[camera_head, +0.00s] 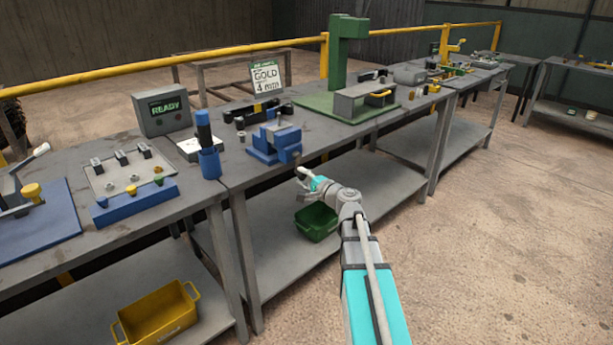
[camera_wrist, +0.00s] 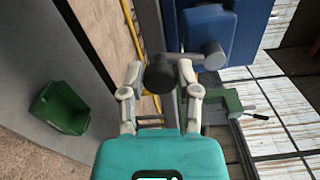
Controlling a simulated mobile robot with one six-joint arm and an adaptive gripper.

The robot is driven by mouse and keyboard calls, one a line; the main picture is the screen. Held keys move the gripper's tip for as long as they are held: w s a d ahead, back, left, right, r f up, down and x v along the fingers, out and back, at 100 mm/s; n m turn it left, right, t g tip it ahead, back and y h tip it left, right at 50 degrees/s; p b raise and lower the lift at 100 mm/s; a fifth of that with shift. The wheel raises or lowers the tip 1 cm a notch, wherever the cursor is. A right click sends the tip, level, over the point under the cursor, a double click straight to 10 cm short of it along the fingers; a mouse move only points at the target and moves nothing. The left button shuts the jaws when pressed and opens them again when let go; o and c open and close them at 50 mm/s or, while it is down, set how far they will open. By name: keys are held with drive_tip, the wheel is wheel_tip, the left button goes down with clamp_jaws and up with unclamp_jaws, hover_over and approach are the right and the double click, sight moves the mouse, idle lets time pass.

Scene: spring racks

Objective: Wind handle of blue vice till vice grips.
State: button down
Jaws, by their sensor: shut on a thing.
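The blue vice (camera_head: 268,152) stands at the front edge of the middle bench, and its blue body also fills the upper part of the wrist view (camera_wrist: 228,25). Its handle shows in the wrist view as a grey crank arm with a dark round knob (camera_wrist: 160,76). My gripper (camera_head: 303,178) is in front of the vice, just beyond the bench edge. In the wrist view its two fingers stand either side of the knob and are shut on it. In the head view the handle is too small to make out clearly. I cannot tell how tight the vice jaws are.
A blue cup (camera_head: 210,163) and a READY display box (camera_head: 165,110) stand left of the vice. A green press (camera_head: 340,60) stands farther right. A green bin (camera_head: 317,222) and a yellow bin (camera_head: 158,314) sit on lower shelves. The floor at right is clear.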

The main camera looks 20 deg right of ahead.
drive_tip(key=shift+s+a+m, duration=0.2)
drive_tip(key=shift+s+m, duration=0.05)
drive_tip(key=shift+m, duration=0.05)
drive_tip(key=shift+c, duration=2)
unclamp_jaws()
drive_tip(key=shift+o, duration=0.3)
drive_tip(key=shift+w, duration=0.1)
drive_tip(key=shift+d, duration=0.1)
drive_tip(key=v, duration=1.2)
drive_tip(key=shift+r, duration=0.1)
